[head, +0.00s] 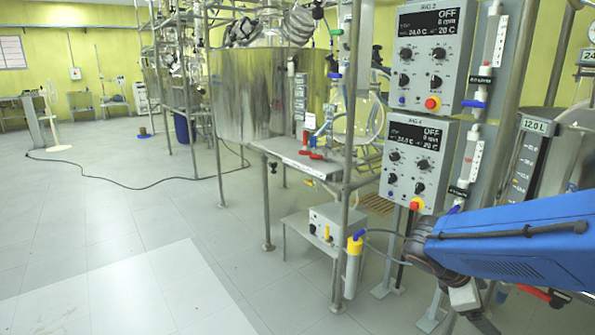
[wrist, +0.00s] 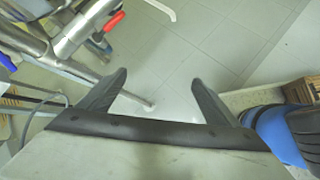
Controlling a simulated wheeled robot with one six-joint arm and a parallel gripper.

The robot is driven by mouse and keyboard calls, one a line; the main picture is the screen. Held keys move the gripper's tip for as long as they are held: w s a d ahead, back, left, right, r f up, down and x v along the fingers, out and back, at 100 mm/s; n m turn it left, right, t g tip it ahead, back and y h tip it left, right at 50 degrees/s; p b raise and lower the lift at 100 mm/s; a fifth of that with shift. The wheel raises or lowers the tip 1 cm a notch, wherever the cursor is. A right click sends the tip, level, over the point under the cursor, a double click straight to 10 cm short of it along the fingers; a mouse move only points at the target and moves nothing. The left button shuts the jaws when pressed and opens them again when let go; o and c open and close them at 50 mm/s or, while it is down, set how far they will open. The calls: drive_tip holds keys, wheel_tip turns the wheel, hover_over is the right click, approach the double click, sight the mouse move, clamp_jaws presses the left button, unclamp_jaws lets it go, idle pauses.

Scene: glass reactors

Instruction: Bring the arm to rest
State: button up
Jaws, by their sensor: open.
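My gripper (wrist: 160,78) shows in the wrist view with its two dark fingers spread apart. Nothing is between them, and grey floor tiles lie beyond. In the head view my blue arm (head: 530,245) reaches in from the right edge, with a dark joint (head: 428,245) at its left end. Below that joint my wrist parts run down to the bottom edge, and the fingers cannot be made out there.
Two control boxes, an upper one (head: 431,60) and a lower one (head: 402,185), hang on a metal frame close to my arm. A metal shelf (head: 275,147) and a large steel vessel (head: 240,95) stand left of them.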

drive_tip(key=s+a+r+m+t+y, duration=0.2)
drive_tip(key=s+a+m+t+y, duration=0.2)
drive_tip(key=s+a+m+y, duration=0.4)
drive_tip(key=s+a+m, duration=0.3)
drive_tip(key=a+m, duration=0.2)
drive_tip(key=m, duration=0.1)
drive_tip(key=shift+a+r+y, duration=0.15)
drive_tip(key=shift+r+y, duration=0.05)
drive_tip(key=shift+y, duration=0.2)
